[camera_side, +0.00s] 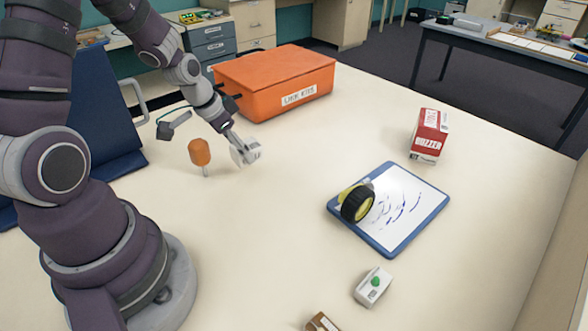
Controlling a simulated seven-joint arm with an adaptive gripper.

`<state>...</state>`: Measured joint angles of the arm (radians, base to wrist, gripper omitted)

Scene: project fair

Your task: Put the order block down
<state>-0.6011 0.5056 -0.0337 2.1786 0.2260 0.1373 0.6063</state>
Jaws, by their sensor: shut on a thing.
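A small pale block with dark marks, which I take for the order block (249,155), is at the end of my arm. My gripper (239,146) is shut on it, low over the cream table. The gripper's fingers are small in the picture and partly merge with the block. I cannot tell whether the block touches the table top.
An orange-headed object (199,152) stands just left of my gripper. An orange labelled box (275,80) is behind it. To the right are a red-and-white box (429,135), a blue-framed whiteboard (410,235) with a wheel (357,203) on it, and a green-button box (373,287). The table's middle is clear.

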